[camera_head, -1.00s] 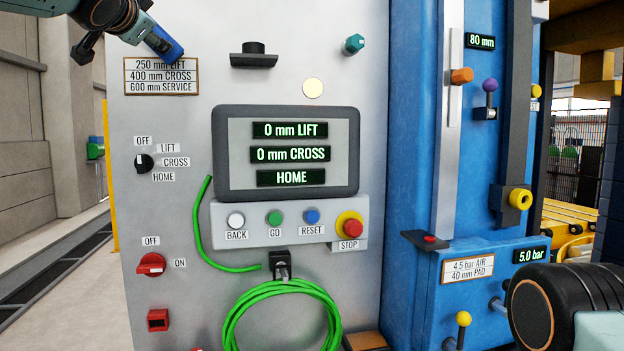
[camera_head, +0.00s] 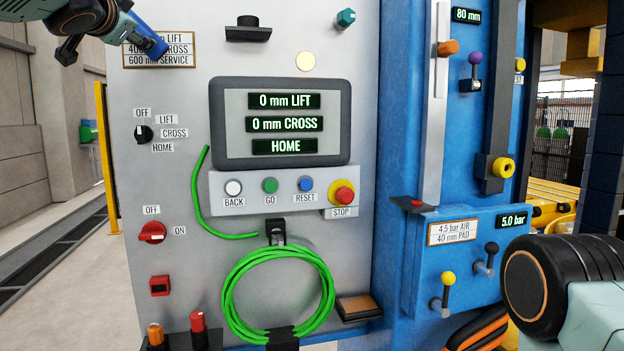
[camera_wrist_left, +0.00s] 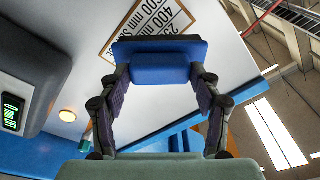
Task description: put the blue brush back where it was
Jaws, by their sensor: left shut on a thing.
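The blue brush (camera_head: 149,40) is at the upper left of the head view, in front of the white size plate (camera_head: 158,56), partly covering its lettering. My left gripper (camera_head: 132,28) is shut on it. In the left wrist view the brush (camera_wrist_left: 160,68) sits between the two fingers, with a wide blue block across the top and the plate behind it. I cannot tell whether it touches the panel. My right gripper is out of view; only part of my right arm shows at the lower right.
A small black shelf (camera_head: 248,34) with a round black piece juts from the upper panel. A brown-topped ledge (camera_head: 358,307) is low on the right. A green cable coil (camera_head: 277,292) hangs below the screen (camera_head: 281,122). Orange and red handled items (camera_head: 198,327) stand at the lower left.

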